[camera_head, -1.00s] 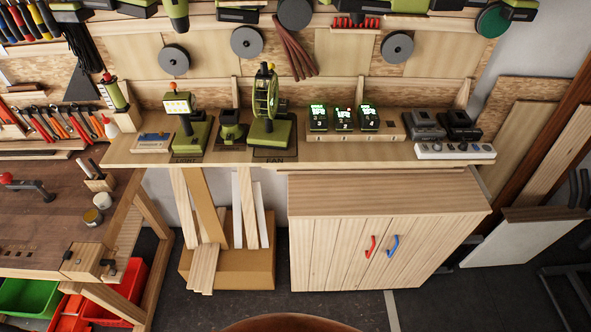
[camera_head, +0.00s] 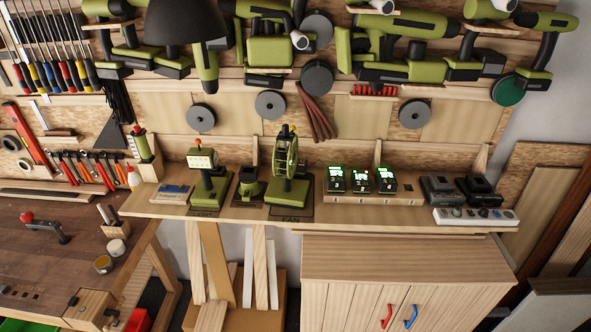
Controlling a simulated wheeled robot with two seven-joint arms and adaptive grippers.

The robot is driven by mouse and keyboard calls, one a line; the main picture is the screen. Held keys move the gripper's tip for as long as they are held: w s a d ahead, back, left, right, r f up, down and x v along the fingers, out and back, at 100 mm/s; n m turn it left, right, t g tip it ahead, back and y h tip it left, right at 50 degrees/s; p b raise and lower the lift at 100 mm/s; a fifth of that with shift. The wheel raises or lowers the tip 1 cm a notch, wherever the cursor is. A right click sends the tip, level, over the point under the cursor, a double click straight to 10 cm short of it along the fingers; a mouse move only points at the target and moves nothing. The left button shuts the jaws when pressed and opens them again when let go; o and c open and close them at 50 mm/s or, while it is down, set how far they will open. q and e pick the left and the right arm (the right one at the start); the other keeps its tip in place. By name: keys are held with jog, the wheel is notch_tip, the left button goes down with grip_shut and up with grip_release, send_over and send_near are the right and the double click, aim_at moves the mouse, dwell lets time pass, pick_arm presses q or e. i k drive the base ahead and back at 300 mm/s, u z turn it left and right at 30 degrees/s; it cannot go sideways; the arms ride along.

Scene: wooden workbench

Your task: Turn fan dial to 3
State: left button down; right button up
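The green fan (camera_head: 288,172) stands on its dark mat labelled FAN, on the narrow wooden shelf (camera_head: 240,212) in the camera_head view. Its round cage faces mostly sideways, on a green base with a dark post. The dial and its setting are too small to make out. Neither of my grippers shows in this view.
A green work light (camera_head: 203,176) and a small green device (camera_head: 249,186) stand left of the fan. Several lit battery packs (camera_head: 360,180) sit on a wooden block to its right, then black chargers (camera_head: 442,190) and a white power strip (camera_head: 476,217). A cabinet (camera_head: 405,265) stands below.

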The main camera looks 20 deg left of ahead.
aim_at(286, 127)
jog(key=z, duration=0.1)
jog(key=k, duration=0.25)
jog(key=u, duration=0.8)
jog(key=i, duration=0.95)
jog(key=u, duration=0.45)
